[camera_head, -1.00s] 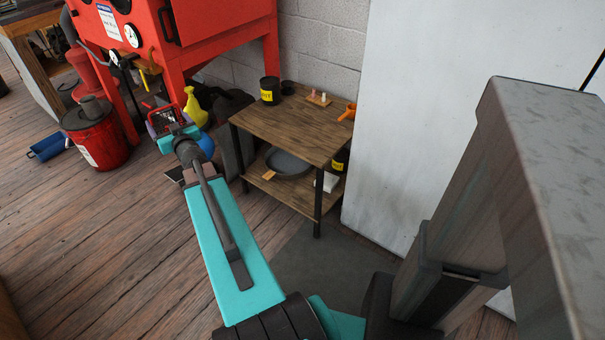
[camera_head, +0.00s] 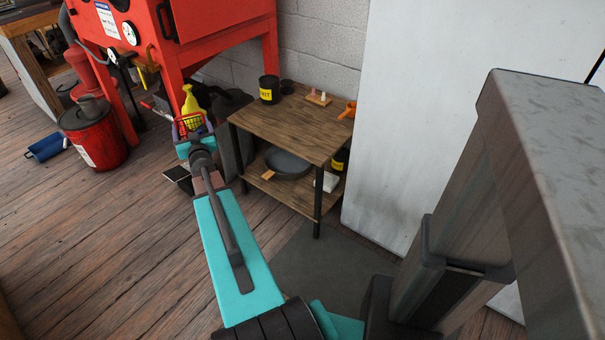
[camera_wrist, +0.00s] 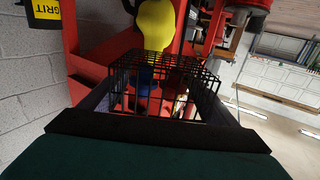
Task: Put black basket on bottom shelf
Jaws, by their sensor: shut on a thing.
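The black wire basket (camera_wrist: 160,78) is held in front of my wrist, with its open grid filling the middle of the wrist view. It shows small in the head view (camera_head: 190,124), just beyond the end of my arm. My gripper (camera_head: 187,137) is shut on the basket, in the air left of the wooden shelf table. Its fingertips are partly hidden in the head view. The bottom shelf (camera_head: 290,198) lies right of my gripper and lower. It bears a dark round pan, a white item and a black tin.
The table top (camera_head: 300,128) carries a black grit tin (camera_head: 269,90) and small items. A red drum (camera_head: 92,138) stands left. The front floor is clear.

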